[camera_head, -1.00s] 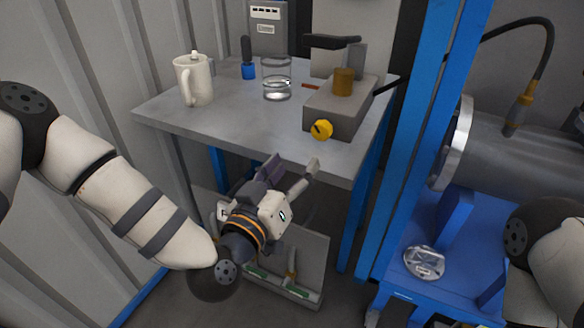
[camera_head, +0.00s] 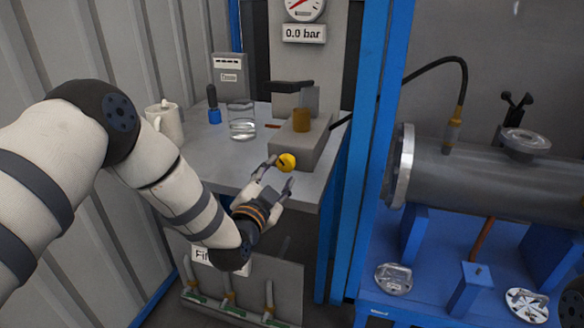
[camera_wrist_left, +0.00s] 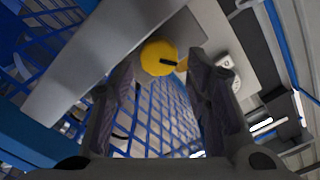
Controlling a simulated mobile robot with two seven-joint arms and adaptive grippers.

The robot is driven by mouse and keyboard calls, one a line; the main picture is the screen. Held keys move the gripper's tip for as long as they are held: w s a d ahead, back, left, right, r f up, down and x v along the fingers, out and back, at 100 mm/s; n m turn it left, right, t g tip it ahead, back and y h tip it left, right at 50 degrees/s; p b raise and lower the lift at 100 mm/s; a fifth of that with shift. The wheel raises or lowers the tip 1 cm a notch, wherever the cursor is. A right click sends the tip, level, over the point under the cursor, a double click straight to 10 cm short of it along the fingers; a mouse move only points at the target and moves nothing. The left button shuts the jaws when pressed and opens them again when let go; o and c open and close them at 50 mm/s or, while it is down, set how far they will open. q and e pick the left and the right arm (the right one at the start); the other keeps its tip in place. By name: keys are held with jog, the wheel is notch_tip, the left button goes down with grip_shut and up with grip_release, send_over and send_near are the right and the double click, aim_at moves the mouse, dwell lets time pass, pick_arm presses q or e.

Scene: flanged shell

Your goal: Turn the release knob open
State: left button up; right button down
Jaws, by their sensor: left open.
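The yellow round release knob (camera_head: 287,162) sits on the front of a grey box (camera_head: 299,142) on the table. In the left wrist view the knob (camera_wrist_left: 158,57) shows a dark slot and a small yellow pointer at its right side. My left gripper (camera_head: 281,173) is open just in front of the knob. In the left wrist view its fingers (camera_wrist_left: 160,72) stand either side of the knob's lower edge, and I cannot tell whether they touch it. My right gripper is out of view.
A grey table (camera_head: 215,160) carries a white jug (camera_head: 167,124), a glass beaker (camera_head: 242,121) and a blue-based tool (camera_head: 213,108). A brown cylinder (camera_head: 301,120) stands on the box. A blue post (camera_head: 372,130) stands close right. A gauge (camera_head: 305,8) hangs above a "0.0 bar" sign (camera_head: 304,33).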

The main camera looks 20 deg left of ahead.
aim_at(285, 167)
pick_arm(q)
jog(key=w, duration=0.5)
jog(key=shift+d+f+b, duration=0.1)
jog(key=shift+f+b, duration=0.15)
jog(key=shift+b, duration=0.15)
jog(key=shift+w+r, duration=0.15)
jog(key=shift+w, duration=0.2)
jog(key=shift+r, duration=0.1)
jog(key=c, duration=0.9)
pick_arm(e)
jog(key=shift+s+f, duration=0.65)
pick_arm(q)
jog(key=shift+n, duration=0.3)
jog(key=n, duration=0.4)
jog(key=shift+n, duration=3)
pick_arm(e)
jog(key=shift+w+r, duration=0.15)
